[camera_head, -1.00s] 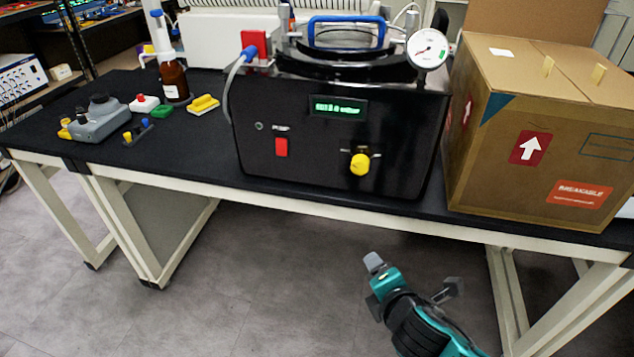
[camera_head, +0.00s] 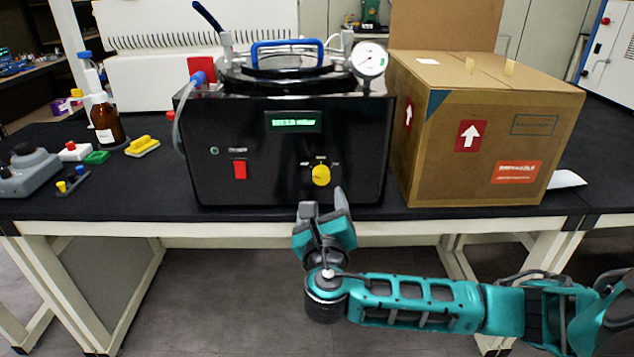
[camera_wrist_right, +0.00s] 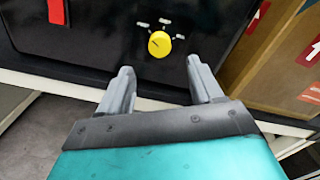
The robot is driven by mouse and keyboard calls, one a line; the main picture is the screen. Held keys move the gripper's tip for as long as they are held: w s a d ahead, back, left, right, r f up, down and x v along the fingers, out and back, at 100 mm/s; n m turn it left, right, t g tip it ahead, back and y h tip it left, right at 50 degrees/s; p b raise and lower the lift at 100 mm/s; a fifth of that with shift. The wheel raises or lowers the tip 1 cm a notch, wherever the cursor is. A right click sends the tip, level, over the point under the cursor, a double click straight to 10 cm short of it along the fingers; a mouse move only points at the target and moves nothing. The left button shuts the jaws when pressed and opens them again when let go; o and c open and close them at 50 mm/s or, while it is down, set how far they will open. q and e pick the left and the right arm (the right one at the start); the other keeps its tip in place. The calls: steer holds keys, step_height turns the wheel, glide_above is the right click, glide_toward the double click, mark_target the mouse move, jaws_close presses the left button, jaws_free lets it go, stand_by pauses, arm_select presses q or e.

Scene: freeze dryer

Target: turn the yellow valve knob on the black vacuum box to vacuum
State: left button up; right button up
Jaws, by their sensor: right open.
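The yellow valve knob (camera_head: 321,176) is on the lower right of the front face of the black vacuum box (camera_head: 262,150). Small labels sit around its top; they are too small to read. The knob also shows in the right wrist view (camera_wrist_right: 159,43), beyond the fingers and between them, with a small mark on its face. My right gripper (camera_head: 322,208) is just below and in front of the knob, open and empty, apart from it. Its two grey fingers (camera_wrist_right: 160,85) point toward the box face in the wrist view. My left gripper is not in view.
A red switch (camera_head: 239,169) is left of the knob. A cardboard box (camera_head: 440,160) stands close on the right of the vacuum box. A round gauge (camera_head: 369,60) rises above it. A brown bottle (camera_head: 105,122) and small items stand at the left. The table's front edge (camera_head: 240,213) runs below.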

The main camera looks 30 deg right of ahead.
mark_target(321, 178)
arm_select(q)
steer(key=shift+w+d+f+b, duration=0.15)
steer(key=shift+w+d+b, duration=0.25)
steer(key=shift+b, duration=0.3)
arm_select(e)
steer(key=x, duration=0.9)
steer(key=shift+w+d, duration=0.1)
steer(key=shift+w, duration=0.2)
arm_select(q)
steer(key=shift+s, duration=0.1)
arm_select(e)
steer(key=shift+c, duration=0.2)
steer(key=c, duration=1)
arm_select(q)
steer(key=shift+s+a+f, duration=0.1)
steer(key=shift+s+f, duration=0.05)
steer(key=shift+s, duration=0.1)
